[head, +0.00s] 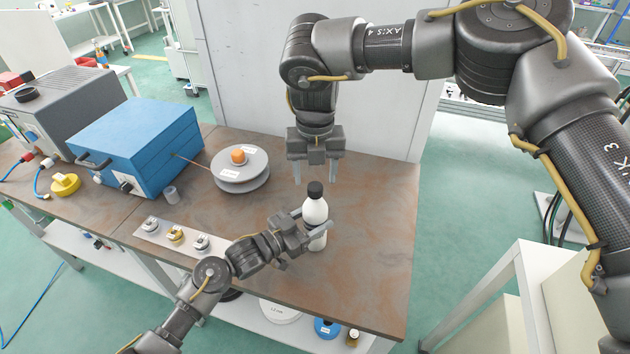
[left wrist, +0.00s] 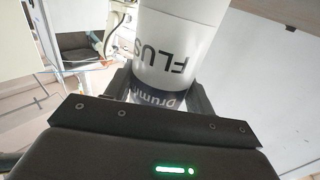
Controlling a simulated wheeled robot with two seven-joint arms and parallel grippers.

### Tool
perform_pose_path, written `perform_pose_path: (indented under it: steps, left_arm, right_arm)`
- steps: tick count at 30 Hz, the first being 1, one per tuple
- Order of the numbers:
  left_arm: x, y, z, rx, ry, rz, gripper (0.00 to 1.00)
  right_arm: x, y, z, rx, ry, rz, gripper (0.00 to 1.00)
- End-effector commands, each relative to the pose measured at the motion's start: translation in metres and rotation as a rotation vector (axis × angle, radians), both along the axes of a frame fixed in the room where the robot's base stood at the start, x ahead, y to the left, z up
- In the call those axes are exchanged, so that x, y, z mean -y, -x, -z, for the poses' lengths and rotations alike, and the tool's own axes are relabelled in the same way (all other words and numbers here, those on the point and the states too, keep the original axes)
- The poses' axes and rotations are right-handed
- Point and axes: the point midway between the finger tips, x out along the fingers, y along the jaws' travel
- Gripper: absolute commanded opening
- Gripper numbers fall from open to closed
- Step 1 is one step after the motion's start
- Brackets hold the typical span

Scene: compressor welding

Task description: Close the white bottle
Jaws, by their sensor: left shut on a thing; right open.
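The white bottle (head: 314,211) stands upright on the brown workbench in the head view, with a black cap (head: 315,189) on its top. I cannot tell how tightly the cap sits. My left gripper (head: 318,228) is shut on the bottle's lower body from the left. The left wrist view shows the bottle (left wrist: 180,45) close up between the fingers, with dark lettering and a dark blue band; its top is out of that view. My right gripper (head: 315,172) is open and empty, pointing down just above the cap, with its fingers apart and not touching it.
The workbench (head: 375,235) is clear to the right of the bottle. A grey round turntable (head: 240,180) with an orange piece stands left of it, beside a blue box (head: 135,140). A plate with small metal parts (head: 175,235) lies at the front left. A white panel stands behind.

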Motion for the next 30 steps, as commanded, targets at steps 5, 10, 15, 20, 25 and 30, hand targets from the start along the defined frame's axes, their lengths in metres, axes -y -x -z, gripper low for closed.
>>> perform_pose_path:
  steps: [5,10,15,20,25,30]
  left_arm:
    - [0.0,0.002,0.008,-0.013,-0.01,0.001,0.0]
    - [0.0,0.002,0.008,-0.013,-0.01,0.001,0.0]
    - [0.0,0.002,0.008,-0.013,-0.009,0.001,0.0]
    - [0.0,0.002,0.007,-0.013,-0.009,0.001,0.0]
    - [0.0,0.002,0.007,-0.013,-0.009,0.001,0.0]
    - [0.0,0.001,0.006,-0.01,-0.007,0.001,0.71]
  right_arm:
    - [-0.001,0.0,-0.039,0.005,-0.001,0.0,0.56]
    - [-0.001,0.001,-0.068,0.004,-0.001,0.0,0.56]
    - [-0.001,0.001,-0.084,0.003,0.0,-0.001,0.56]
    - [0.0,0.002,-0.088,0.002,0.0,0.0,0.56]
    - [0.0,0.002,-0.088,0.001,0.0,0.0,0.56]
    - [0.0,0.002,-0.088,0.001,0.0,0.0,0.56]
